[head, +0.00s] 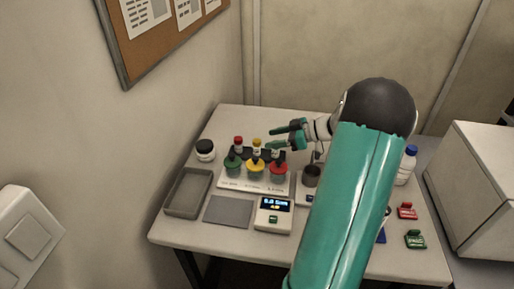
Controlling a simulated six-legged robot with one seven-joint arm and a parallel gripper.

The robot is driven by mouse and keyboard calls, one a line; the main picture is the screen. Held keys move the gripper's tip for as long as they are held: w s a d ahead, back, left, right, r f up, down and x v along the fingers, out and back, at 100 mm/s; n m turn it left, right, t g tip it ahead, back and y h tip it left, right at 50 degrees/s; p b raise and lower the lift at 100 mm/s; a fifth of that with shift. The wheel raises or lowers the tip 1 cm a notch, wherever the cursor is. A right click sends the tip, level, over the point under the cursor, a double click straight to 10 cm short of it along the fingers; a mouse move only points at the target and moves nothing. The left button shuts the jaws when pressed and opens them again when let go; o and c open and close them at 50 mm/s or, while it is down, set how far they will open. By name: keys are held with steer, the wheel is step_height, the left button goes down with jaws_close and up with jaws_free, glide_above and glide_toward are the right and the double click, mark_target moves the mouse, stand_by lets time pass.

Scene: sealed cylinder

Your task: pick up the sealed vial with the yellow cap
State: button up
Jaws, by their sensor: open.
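The vial with the yellow cap (256,145) stands upright in a dark rack (246,153) towards the back of the table. A vial with a red cap (238,142) stands to its left. Another vial (275,154) stands to its right, its top partly covered by my gripper. My gripper (272,137) is open and empty, its teal fingers pointing left. In the picture its tips are just right of the yellow cap; I cannot tell their height or whether they touch anything.
Green (232,163), yellow (255,169) and red (279,169) topped items stand in front of the rack on a pale labelled base. A digital scale (274,214), grey mat (229,211), grey tray (170,205) and dark-lidded jar (205,150) are nearby. My arm hides the table's right middle.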

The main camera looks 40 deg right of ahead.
mark_target(258, 141)
steer(key=x, duration=0.4)
steer(key=shift+w+f, duration=0.15)
steer(key=shift+w, duration=0.1)
steer(key=c, duration=1.1)
steer(key=shift+o, duration=0.2)
steer(key=shift+r, duration=0.65)
steer(key=s+a+r, duration=0.8)
steer(key=s+r, duration=0.3)
steer(key=shift+s+a+r, duration=0.2)
steer(key=shift+r, duration=0.2)
